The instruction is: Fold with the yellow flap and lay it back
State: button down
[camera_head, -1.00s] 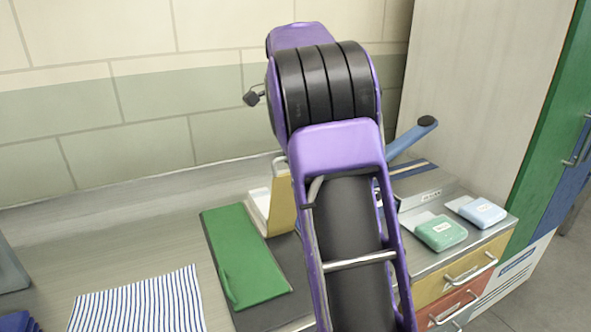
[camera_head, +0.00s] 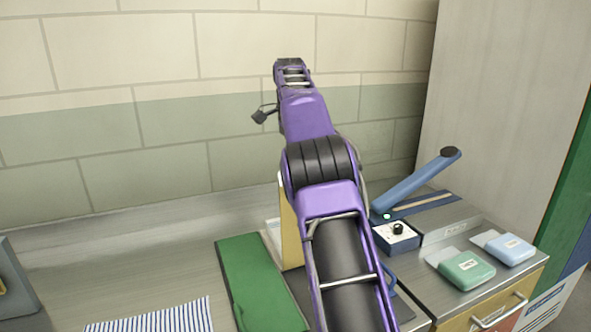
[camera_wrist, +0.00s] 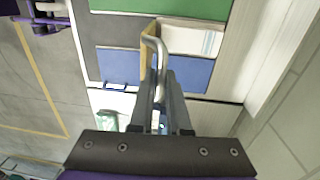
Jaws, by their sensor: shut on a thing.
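The yellow flap (camera_head: 291,233) stands about upright on the folding board in the head view, partly hidden by my arm. In the wrist view the yellow flap (camera_wrist: 147,34) shows nearly edge-on, with a grey metal handle (camera_wrist: 161,48) beside it. My gripper (camera_wrist: 161,100) is shut on this handle; the exact contact is hard to make out. The green flap (camera_head: 258,280) lies flat on the left of the board. The blue flap (camera_wrist: 185,74) lies flat in the wrist view. A white striped cloth (camera_wrist: 195,41) lies beside the yellow flap. My gripper is hidden in the head view.
A blue-handled sealer (camera_head: 415,182) with a control box (camera_head: 396,235) stands right of the board. A green pack (camera_head: 467,270) and a light blue pack (camera_head: 507,248) lie on the drawer top. A striped cloth (camera_head: 160,318) lies at front left. The wall is behind.

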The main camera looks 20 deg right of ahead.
jog(key=shift+w+f, duration=0.2)
jog(key=shift+w, duration=0.1)
jog(key=shift+d, duration=0.1)
jog(key=c, duration=0.9)
grip_release()
jog(key=shift+r, duration=0.1)
jog(key=shift+s+r, duration=0.1)
jog(key=shift+s, duration=0.05)
